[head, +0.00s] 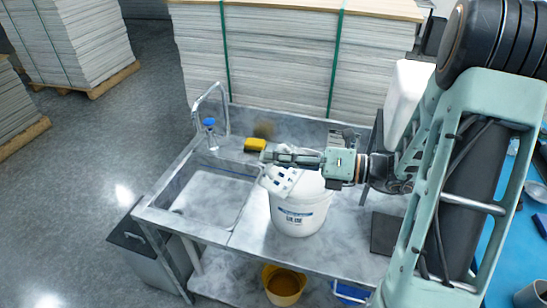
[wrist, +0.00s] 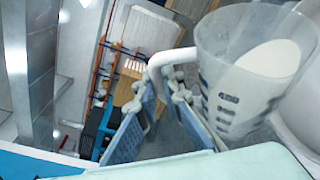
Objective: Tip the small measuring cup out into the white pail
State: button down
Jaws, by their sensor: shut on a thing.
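The small measuring cup (head: 279,180) is translucent with dark markings and hangs from my gripper (head: 272,158) at the upper left of the white pail (head: 298,218). My gripper is shut on the cup's white handle. In the wrist view the measuring cup (wrist: 232,95) is at the right, with a smooth white mass inside it. The gripper (wrist: 165,85) shows its fingers on either side of the handle. The pail stands on the counter with a blue label facing front. The cup looks tilted in the head view. My gripper and the cup hide part of the pail's opening.
A sink (head: 212,198) with a tap lies left of the pail. A yellow sponge (head: 255,144) sits behind the gripper. A dark mat (head: 386,234) lies at the right. A yellow bucket (head: 284,285) is below the counter. Tall board stacks (head: 280,60) stand behind.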

aim_at(283, 144)
jog(key=shift+d+f, duration=0.1)
jog(key=shift+f, duration=0.05)
jog(key=shift+w+d+r+m+y, duration=0.3)
jog(key=shift+w+d+m, duration=0.2)
jog(key=shift+w+m, duration=0.15)
jog(key=shift+r, duration=0.1)
jog(key=shift+s+a+r, duration=0.1)
jog(key=shift+s+r, duration=0.05)
jog(key=shift+r, duration=0.05)
dwell(0.5)
jog(key=shift+r+m, duration=0.1)
jog(key=shift+m, duration=0.15)
dwell(0.5)
jog(key=shift+w+d+r+m+t+y, duration=0.3)
jog(key=shift+w+d+r+m+y, duration=0.1)
jog(key=shift+w+d+r+m, duration=0.25)
jog(key=shift+s, duration=0.1)
dwell(0.8)
jog(key=shift+w+d+r+m+t+y, duration=0.35)
jog(key=shift+w+d+r+m, duration=0.3)
jog(key=shift+m, duration=0.3)
